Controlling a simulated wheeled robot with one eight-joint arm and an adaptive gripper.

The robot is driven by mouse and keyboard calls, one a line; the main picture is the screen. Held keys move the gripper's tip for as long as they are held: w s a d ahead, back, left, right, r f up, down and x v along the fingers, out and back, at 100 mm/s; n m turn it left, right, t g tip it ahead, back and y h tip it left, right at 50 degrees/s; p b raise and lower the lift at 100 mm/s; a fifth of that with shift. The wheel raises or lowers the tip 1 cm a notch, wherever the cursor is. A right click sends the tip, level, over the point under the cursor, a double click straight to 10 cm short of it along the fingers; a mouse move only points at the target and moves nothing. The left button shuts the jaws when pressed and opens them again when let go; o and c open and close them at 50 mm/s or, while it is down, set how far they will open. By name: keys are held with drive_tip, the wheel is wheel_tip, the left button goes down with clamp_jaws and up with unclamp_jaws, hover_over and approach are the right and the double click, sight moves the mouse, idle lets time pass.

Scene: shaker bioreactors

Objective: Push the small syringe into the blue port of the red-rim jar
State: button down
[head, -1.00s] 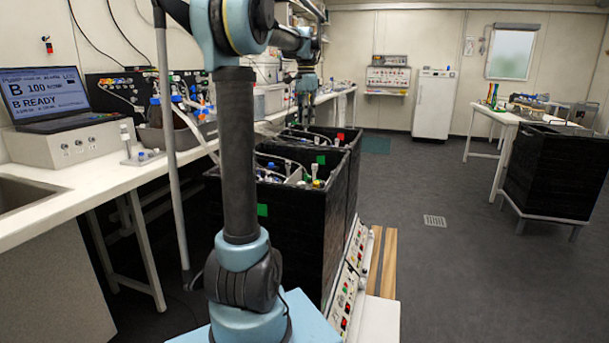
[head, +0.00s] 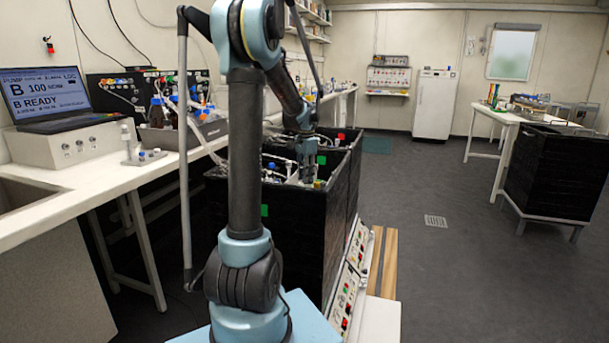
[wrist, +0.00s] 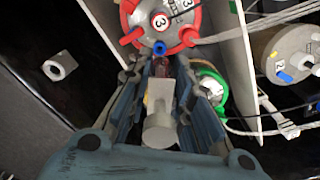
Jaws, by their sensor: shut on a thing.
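The red-rim jar (wrist: 182,38), marked 3, is at the top of the wrist view. Its blue port (wrist: 160,47) is on the near side of the lid. My gripper (wrist: 161,78) is shut on the small syringe (wrist: 158,108), which has a pale plunger end toward the camera and a dark reddish barrel between the fingers. The syringe's far end lines up just below the blue port in the picture; I cannot tell whether they touch. In the head view my gripper (head: 308,178) is low over the near black box, and the syringe is too small to make out.
A green-rim jar (wrist: 212,80) sits close right of my fingers. A pale wall (wrist: 238,70) separates it from a grey-lidded jar (wrist: 283,50) with tubing. A pale fitting (wrist: 60,67) is at left. The black box (head: 290,235) has high walls around the jars.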

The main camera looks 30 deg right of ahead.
sight(306, 185)
drive_tip(key=shift+f, duration=1.85)
drive_tip(key=shift+f, duration=0.9)
idle(0.6)
drive_tip(key=c, duration=1.4)
unclamp_jaws()
drive_tip(key=shift+o, duration=0.2)
drive_tip(key=shift+r, duration=0.1)
wheel_tip(306, 185, up, 12)
drive_tip(key=shift+f, duration=0.15)
